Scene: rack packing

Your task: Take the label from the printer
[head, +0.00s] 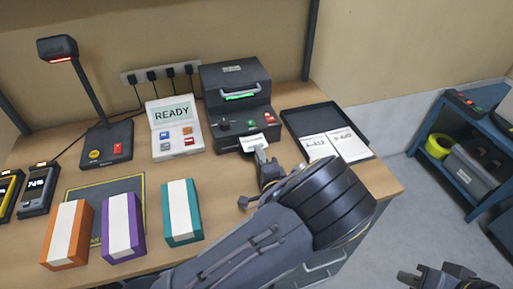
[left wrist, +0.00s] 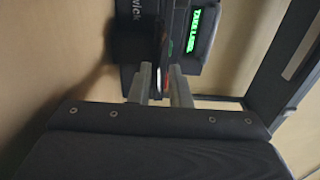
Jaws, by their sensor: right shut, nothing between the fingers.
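The dark printer (head: 237,92) stands at the back of the bench, with a green-lit display. In the left wrist view its display (left wrist: 195,30) reads "TAKE LABEL". A white label (head: 252,143) sticks out at the printer's lower front. My left gripper (head: 261,158) is at the label's near edge. In the left wrist view its two fingers (left wrist: 160,88) stand apart with a gap between them. My right gripper (head: 438,275) is shut and empty at the lower right, away from the bench.
A black tray (head: 292,118) with two printed cards lies right of the printer. A READY panel (head: 174,126) and a scanner stand (head: 106,142) are to the left. Orange (head: 52,249), purple (head: 108,243) and teal (head: 168,228) boxes stand in front. A blue shelf (head: 445,175) is far right.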

